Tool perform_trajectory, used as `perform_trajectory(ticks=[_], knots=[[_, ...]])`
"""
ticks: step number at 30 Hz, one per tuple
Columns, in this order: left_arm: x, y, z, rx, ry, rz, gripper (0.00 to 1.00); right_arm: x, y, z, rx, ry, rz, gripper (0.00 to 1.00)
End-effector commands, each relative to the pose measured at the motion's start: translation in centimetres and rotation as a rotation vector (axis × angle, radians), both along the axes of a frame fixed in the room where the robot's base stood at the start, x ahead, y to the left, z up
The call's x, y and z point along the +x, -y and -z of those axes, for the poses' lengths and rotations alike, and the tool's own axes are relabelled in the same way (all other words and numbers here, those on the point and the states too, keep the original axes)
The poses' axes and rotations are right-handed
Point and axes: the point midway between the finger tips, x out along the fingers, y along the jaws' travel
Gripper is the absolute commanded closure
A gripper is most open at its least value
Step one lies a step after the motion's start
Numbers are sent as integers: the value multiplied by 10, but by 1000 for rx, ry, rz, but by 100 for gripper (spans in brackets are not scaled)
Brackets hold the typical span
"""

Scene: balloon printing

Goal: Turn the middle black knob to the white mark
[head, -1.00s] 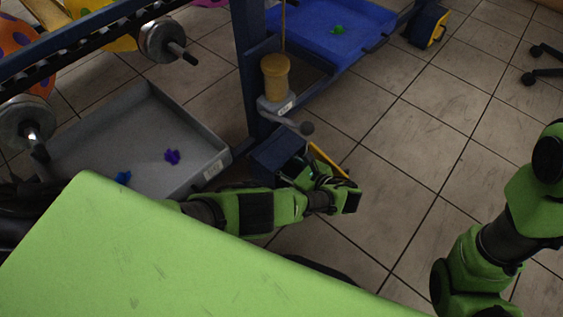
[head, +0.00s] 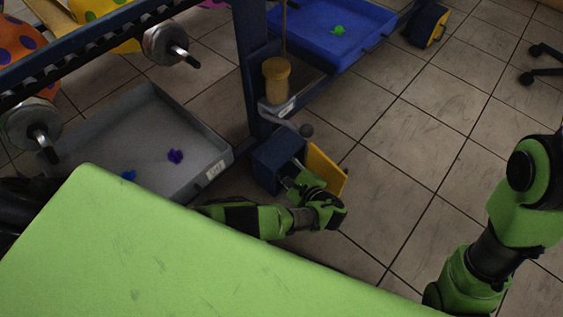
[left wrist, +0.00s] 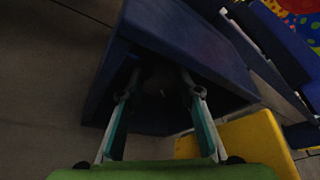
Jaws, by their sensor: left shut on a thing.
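The dark blue box (head: 272,163) with a yellow side panel (head: 325,172) sits low on the frame in the head view. My left gripper (head: 291,181) is at its near face. In the left wrist view, the blue box (left wrist: 180,38) has a dark recess, and my left gripper's two fingers (left wrist: 160,100) reach into it. They are shut on a dark, rounded black knob (left wrist: 158,78), which is hard to make out in shadow. A small pale mark (left wrist: 163,92) shows between the fingers. Whether this is the middle knob cannot be told. My right gripper is out of view.
A grey tray (head: 148,95) with small purple and blue pieces lies at left. A blue tray (head: 365,25) with a green piece is at the top.

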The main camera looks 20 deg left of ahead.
Motion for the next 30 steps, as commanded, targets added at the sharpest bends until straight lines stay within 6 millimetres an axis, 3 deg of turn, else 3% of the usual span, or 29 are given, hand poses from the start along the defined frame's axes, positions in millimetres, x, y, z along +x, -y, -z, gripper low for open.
perform_trajectory(ticks=[17, 18, 19, 30], knots=[[0, -2, 0, -10, 34, -2, 89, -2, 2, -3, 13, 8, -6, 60], [0, -2, 0, -10, 34, -2, 57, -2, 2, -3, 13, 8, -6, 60], [0, -2, 0, -10, 34, -2, 51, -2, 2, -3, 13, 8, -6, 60], [0, -1, 0, -11, 34, 0, 51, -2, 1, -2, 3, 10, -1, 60]])
